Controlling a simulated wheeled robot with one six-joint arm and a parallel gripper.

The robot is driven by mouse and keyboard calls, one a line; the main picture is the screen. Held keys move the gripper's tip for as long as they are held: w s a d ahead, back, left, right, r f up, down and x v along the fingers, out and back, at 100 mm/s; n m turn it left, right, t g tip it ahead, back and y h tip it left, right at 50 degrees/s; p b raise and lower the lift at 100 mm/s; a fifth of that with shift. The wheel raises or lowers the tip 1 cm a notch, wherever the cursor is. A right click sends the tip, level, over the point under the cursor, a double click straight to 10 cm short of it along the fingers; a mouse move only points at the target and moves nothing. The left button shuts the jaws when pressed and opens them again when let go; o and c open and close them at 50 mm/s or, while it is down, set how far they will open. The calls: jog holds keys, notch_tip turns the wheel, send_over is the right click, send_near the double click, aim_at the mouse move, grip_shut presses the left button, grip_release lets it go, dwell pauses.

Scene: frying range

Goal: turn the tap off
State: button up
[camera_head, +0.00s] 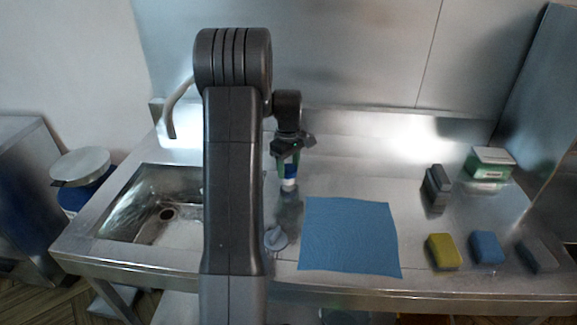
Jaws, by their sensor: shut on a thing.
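The tap's pale curved spout (175,108) shows at the back of the sink, left of my arm. Its base and handle are hidden behind my arm, and I cannot tell whether water runs. My gripper (288,163) is right of the arm, over the counter and to the right of the tap. It is shut on a small blue and white item (289,183) that hangs down between the fingers, roughly upright. I cannot tell whether the item's lower end touches the counter.
The sink basin (120,212) is left of my arm. A blue cloth (350,236) lies flat on the counter. A grey round object (276,238) is near the arm. Yellow (443,251), blue (486,247) and grey (537,254) blocks, a dark block (437,186) and a green box (490,163) stand right.

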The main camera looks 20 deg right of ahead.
aim_at(289, 168)
jog(key=o, duration=1)
jog(key=shift+r, duration=0.15)
notch_tip(289, 168, up, 14)
jog(key=shift+f+b, duration=0.2)
jog(key=shift+b, duration=0.3)
jog(key=shift+f, duration=0.1)
notch_tip(289, 168, down, 14)
jog(key=shift+r+p, duration=0.15)
jog(key=shift+p, duration=0.35)
jog(key=shift+r, duration=0.15)
